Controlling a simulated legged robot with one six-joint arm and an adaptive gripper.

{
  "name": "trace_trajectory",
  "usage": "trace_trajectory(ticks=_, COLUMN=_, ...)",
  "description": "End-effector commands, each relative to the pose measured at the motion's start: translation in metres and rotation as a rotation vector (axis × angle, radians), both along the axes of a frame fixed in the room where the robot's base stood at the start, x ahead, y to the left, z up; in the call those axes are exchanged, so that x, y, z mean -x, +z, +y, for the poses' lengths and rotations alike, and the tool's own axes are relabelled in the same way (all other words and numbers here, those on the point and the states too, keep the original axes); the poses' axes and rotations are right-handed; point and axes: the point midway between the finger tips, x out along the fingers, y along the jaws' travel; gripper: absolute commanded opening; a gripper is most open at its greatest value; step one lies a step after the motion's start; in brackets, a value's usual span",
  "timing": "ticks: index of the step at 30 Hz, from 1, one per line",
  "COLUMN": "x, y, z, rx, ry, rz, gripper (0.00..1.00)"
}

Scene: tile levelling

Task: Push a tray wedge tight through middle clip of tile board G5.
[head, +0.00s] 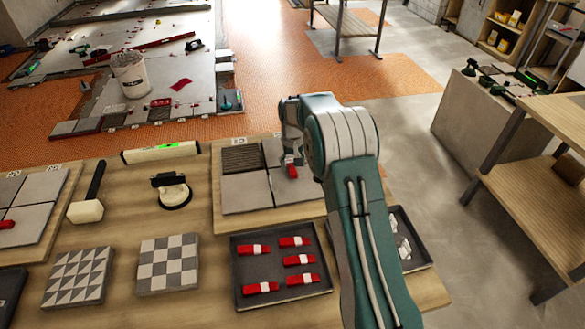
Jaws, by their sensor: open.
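The tile board (217,208) lies on the table under my arm, with grey tiles and one ribbed dark bare area at its back left. Its label is too small to read surely. A red wedge (291,171) shows near the middle seam between tiles, just below my gripper (290,160). My gripper points down there and is open; its fingers are small and partly hidden, so I cannot tell whether they touch the wedge. The clip itself cannot be made out. A dark tray (239,290) in front of the board holds several red wedges with white bands.
Left on the table are a suction cup (172,190), a white-headed mallet (86,211), a spirit level (160,152), two patterned tiles (168,264) and another tile board (40,187). My arm partly covers a second tray (416,264). A wooden shelf stands right.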

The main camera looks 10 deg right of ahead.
Motion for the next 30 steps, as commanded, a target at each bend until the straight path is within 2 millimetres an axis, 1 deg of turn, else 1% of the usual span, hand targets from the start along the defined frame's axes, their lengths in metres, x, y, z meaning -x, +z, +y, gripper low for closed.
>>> trace_trajectory(ticks=1, x=-0.001, y=0.012, z=0.000, rx=0.000, ry=0.000, rz=-0.005, gripper=0.70)
trace_trajectory(ticks=6, x=-0.002, y=0.048, z=0.000, rx=0.000, ry=0.000, rz=-0.005, gripper=0.70)
trace_trajectory(ticks=9, x=-0.001, y=0.068, z=0.001, rx=0.000, ry=0.000, rz=-0.005, gripper=0.70)
trace_trajectory(ticks=12, x=-0.002, y=0.082, z=0.001, rx=0.001, ry=0.000, rz=-0.002, gripper=0.70)
trace_trajectory(ticks=16, x=-0.002, y=0.094, z=0.001, rx=0.001, ry=0.000, rz=-0.002, gripper=0.70)
trace_trajectory(ticks=23, x=0.001, y=0.101, z=0.001, rx=0.001, ry=0.000, rz=-0.005, gripper=0.70)
trace_trajectory(ticks=26, x=0.010, y=0.119, z=0.001, rx=0.001, ry=0.000, rz=-0.024, gripper=0.70)
trace_trajectory(ticks=30, x=0.036, y=0.158, z=0.001, rx=0.000, ry=0.000, rz=-0.067, gripper=0.70)
